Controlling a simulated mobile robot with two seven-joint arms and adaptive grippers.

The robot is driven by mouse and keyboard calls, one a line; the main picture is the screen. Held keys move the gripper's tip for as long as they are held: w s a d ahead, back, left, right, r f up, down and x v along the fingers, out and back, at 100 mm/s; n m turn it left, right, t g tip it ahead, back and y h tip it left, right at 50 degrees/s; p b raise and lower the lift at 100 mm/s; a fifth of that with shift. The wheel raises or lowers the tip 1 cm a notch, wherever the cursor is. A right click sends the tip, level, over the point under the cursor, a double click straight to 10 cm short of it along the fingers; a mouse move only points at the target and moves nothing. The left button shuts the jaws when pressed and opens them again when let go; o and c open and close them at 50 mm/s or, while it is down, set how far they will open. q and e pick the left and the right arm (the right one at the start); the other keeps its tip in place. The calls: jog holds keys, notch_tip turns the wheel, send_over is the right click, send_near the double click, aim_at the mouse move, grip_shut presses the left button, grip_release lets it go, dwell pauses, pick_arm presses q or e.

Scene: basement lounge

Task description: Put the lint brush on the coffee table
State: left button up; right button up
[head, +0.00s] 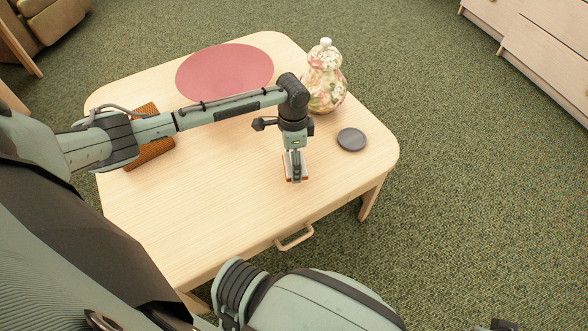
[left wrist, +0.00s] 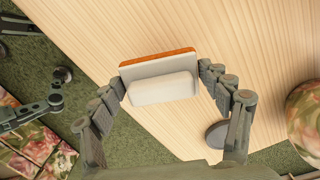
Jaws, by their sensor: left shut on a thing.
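The lint brush (left wrist: 160,78), a flat block with a white handle side and an orange-brown face, is gripped between the fingers of my left gripper (left wrist: 162,88). In the head view the left gripper (head: 296,166) points down near the front edge of the coffee table (head: 200,220), and the brush (head: 288,179) shows small at its fingertips. The brush is over the pale wooden top; I cannot tell whether it touches. Part of my right gripper (left wrist: 58,100) shows at the left of the left wrist view, its opening unclear.
On the table are a red round mat (head: 225,70), a floral jar (head: 324,80), a dark round coaster (head: 352,139) right of the gripper, and a brown slatted item (head: 150,152) partly behind my arm. The front middle of the top is clear. A drawer cabinet (head: 545,50) stands at right.

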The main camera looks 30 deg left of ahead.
pick_arm(q)
jog(key=shift+w+d+f, duration=0.15)
jog(key=shift+w+f, duration=0.05)
notch_tip(320, 180, down, 3)
jog(key=shift+f+b, duration=0.1)
jog(key=shift+b, duration=0.2)
jog(key=shift+f, duration=0.35)
pick_arm(e)
jog(key=shift+v, duration=0.85)
jog(key=shift+d, duration=0.15)
pick_arm(q)
jog(key=shift+f, duration=0.1)
jog(key=o, duration=1.1)
